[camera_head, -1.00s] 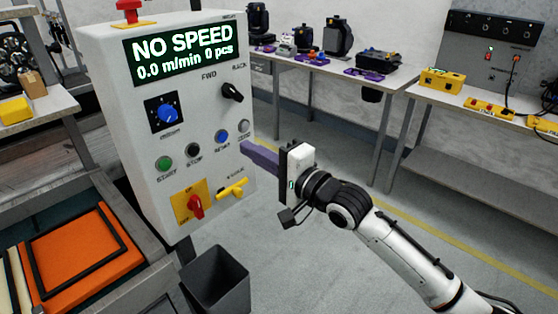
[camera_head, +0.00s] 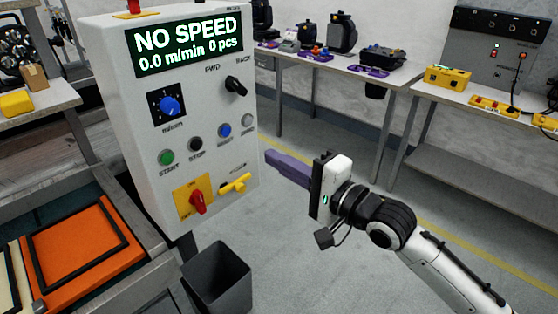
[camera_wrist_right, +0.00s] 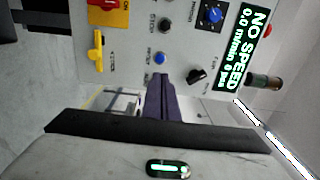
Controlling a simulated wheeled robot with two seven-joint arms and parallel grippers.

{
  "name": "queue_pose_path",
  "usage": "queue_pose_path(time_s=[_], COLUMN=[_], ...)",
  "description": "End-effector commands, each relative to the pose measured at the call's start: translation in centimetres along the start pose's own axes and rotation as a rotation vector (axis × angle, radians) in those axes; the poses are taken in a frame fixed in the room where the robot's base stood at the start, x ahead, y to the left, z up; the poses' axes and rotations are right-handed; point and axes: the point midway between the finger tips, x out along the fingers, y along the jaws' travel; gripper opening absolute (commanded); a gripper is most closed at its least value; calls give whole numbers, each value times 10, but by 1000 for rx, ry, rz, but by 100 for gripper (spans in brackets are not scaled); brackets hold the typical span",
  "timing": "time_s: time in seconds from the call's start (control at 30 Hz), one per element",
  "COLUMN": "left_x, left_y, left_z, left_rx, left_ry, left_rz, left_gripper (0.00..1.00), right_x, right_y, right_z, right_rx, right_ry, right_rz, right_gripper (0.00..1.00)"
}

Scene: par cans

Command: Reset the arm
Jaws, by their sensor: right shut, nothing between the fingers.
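My right gripper (camera_head: 268,155) is shut and empty, its purple fingers together, in free air to the right of the grey control box (camera_head: 205,120). In the head view a gap shows between its fingertips and the box. In the right wrist view the shut fingers (camera_wrist_right: 161,78) point toward the box's button panel, near the blue button (camera_wrist_right: 159,58). The box's display (camera_head: 186,48) reads "NO SPEED" and "0.0 m/min 0 pcs". My left gripper is not in view.
A black bin (camera_head: 217,278) stands on the floor below the box. An orange panel (camera_head: 82,258) lies on the bench at lower left. A table with purple items and black devices (camera_head: 342,35) stands at the back, and another with yellow cases (camera_head: 447,77) at right. Floor to the right is open.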

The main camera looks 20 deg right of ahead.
Motion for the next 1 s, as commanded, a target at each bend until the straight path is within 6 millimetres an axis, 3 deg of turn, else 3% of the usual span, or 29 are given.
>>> queue_pose_path(time_s=[0.33,0.47,0.57,0.67,0.8,0.9,1.0], left_x=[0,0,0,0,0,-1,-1], left_y=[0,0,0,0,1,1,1], left_z=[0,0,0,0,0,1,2], left_rx=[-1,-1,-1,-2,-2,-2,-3], left_ry=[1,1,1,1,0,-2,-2], left_rz=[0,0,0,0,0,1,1], left_gripper=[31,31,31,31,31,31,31], right_x=[0,-5,-17,-42,-90,-130,-167], right_y=[2,34,90,160,252,305,343], right_z=[0,3,10,24,55,81,106], right_rx=[-4,-83,-239,-454,-765,-969,-1132], right_ry=[1,14,24,4,-94,-203,-320], right_rz=[3,55,152,284,466,573,646], right_gripper=[0,0,0,0,0,0,0])
